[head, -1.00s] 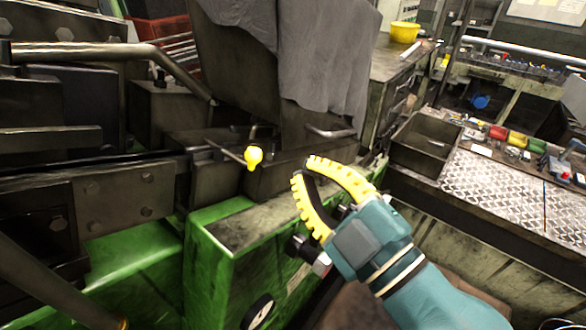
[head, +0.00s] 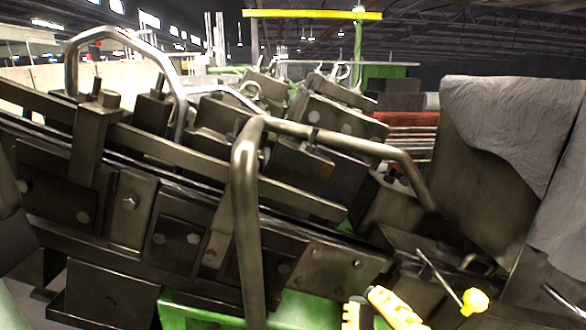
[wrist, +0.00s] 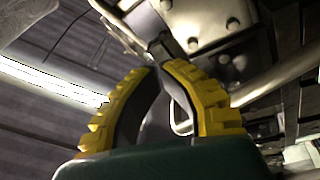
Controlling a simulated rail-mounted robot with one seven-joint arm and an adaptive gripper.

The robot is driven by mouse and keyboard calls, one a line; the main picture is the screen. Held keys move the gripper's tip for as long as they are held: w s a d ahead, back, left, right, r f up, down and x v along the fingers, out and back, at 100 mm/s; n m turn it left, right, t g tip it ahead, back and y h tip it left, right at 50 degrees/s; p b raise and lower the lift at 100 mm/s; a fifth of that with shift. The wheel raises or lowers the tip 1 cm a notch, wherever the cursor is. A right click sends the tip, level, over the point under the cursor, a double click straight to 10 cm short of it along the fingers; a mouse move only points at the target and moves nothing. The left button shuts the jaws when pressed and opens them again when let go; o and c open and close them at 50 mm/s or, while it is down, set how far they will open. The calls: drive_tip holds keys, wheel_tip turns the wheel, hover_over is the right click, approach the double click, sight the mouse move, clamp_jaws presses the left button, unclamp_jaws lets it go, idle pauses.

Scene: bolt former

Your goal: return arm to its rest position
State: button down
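My gripper (head: 378,308) shows at the bottom edge of the head view, with only its yellow ribbed fingers visible. In the wrist view both curved fingers show, and their tips come together at my gripper's end (wrist: 160,70). The gripper looks shut, with nothing seen between the fingers. The rest of my arm is out of the head view. A lever with a yellow knob (head: 474,301) stands to the right of the fingers.
The dark bolt former (head: 180,220) fills the head view, with a bent metal rail (head: 247,190) in front. A grey cloth (head: 505,125) hangs at the right. A green machine base (head: 200,310) lies below. In the wrist view, bolted metal parts (wrist: 215,20) lie beyond the fingertips.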

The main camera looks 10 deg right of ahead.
drive_tip(key=a+r+m+y, duration=0.1)
drive_tip(key=a+r+m, duration=0.15)
drive_tip(key=a, duration=0.35)
wheel_tip(320, 180, up, 13)
drive_tip(key=s+d+m+t+h+p, duration=0.1)
drive_tip(key=m+h+p, duration=0.1)
drive_tip(key=m+p, duration=0.5)
drive_tip(key=p, duration=0.6)
drive_tip(key=shift+s+d, duration=0.3)
drive_tip(key=shift+s, duration=0.05)
drive_tip(key=shift+f, duration=0.1)
